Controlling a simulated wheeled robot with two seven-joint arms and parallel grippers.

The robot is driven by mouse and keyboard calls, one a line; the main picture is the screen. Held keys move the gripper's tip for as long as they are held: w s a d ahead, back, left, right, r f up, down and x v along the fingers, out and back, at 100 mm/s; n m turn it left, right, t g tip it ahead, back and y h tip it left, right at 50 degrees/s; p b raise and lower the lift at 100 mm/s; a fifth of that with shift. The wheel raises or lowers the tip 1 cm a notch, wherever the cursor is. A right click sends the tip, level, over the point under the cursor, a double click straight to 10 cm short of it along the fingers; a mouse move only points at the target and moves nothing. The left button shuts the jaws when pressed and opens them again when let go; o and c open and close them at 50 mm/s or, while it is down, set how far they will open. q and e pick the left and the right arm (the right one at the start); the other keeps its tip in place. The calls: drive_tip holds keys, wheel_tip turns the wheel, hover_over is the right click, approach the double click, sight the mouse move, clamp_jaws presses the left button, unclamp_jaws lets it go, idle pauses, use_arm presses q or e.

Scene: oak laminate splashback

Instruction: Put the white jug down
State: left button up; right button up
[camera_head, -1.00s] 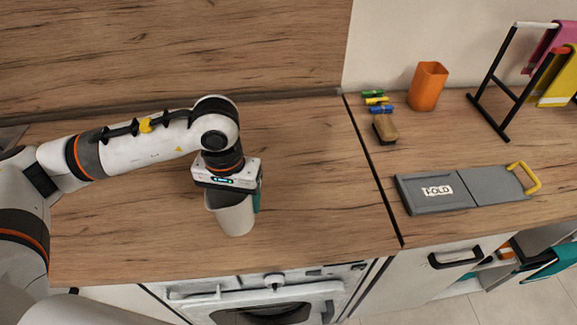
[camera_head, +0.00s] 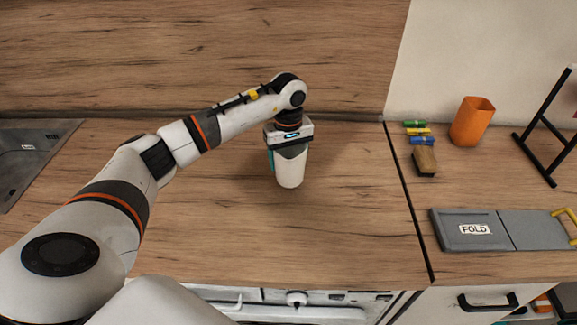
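The white jug (camera_head: 290,171) is upright at the middle of the wooden countertop (camera_head: 215,225). My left gripper (camera_head: 288,150) is above it, pointing down, with its body over the jug's top. A teal part shows at the jug's left side; I cannot tell if it is a finger or the jug's handle. The fingertips are hidden, so their grip on the jug is not clear. I cannot tell whether the jug's base touches the counter. My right gripper is not in view.
A grey folding board (camera_head: 492,230) marked "FOLD", a brush (camera_head: 424,161), coloured clips (camera_head: 419,132), an orange cup (camera_head: 472,121) and a dark rack (camera_head: 545,130) are on the right counter. A grey sink (camera_head: 32,150) is at the left. The counter around the jug is clear.

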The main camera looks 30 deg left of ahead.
use_arm(q)
drive_tip(key=shift+f+p, duration=0.4)
drive_tip(key=shift+f, duration=1.7)
drive_tip(key=o, duration=1.2)
